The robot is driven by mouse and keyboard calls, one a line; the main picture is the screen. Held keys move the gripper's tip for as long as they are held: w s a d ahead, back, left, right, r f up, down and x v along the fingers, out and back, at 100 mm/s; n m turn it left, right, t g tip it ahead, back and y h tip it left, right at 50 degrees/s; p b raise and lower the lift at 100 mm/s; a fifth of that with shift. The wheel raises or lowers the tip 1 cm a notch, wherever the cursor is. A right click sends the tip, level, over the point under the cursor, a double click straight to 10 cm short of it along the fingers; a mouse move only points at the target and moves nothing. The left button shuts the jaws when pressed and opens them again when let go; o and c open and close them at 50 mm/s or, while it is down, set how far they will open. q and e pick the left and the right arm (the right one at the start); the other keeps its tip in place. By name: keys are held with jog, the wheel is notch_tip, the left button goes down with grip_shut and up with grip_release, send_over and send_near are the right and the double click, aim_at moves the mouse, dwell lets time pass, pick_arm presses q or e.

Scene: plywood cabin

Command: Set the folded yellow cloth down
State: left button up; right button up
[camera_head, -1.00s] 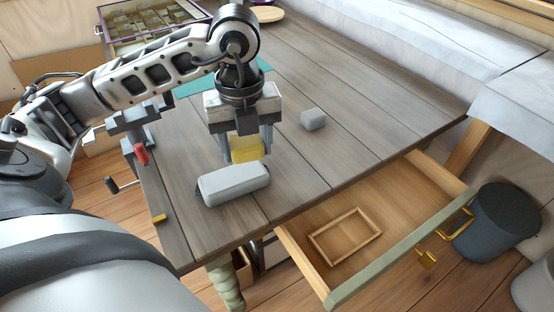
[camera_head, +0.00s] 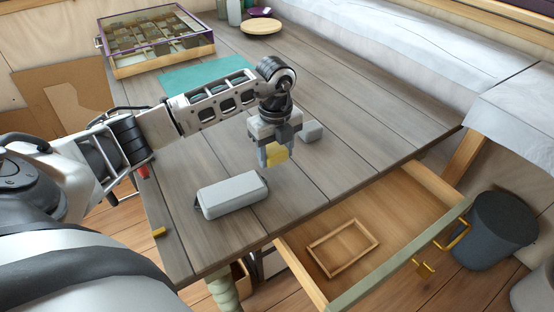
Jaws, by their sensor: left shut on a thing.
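The folded yellow cloth (camera_head: 278,154) is a small yellow block-like piece between the fingers of my left gripper (camera_head: 273,160). The gripper points down and is shut on the cloth. It is over the grey plank table (camera_head: 330,190), behind the light grey case and in front of the small grey block. I cannot tell whether the cloth touches the table top. My right gripper is not in view.
A light grey case (camera_head: 232,195) lies nearer the front edge. A small grey block (camera_head: 312,131) sits just behind the gripper. An open drawer (camera_head: 400,215) holds a wooden frame (camera_head: 342,248). A teal mat (camera_head: 205,78) and a compartment box (camera_head: 155,45) lie farther back. The table's right side is clear.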

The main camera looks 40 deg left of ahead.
aim_at(277, 162)
pick_arm(q)
jog(key=shift+w+f, duration=0.2)
jog(key=shift+f, duration=0.1)
notch_tip(277, 162, down, 2)
jog(key=shift+w+f+p, duration=0.1)
jog(key=shift+f+p, duration=0.05)
jog(key=shift+p, duration=0.2)
jog(key=shift+f, duration=0.75)
jog(key=o, duration=0.6)
jog(key=shift+r, duration=0.1)
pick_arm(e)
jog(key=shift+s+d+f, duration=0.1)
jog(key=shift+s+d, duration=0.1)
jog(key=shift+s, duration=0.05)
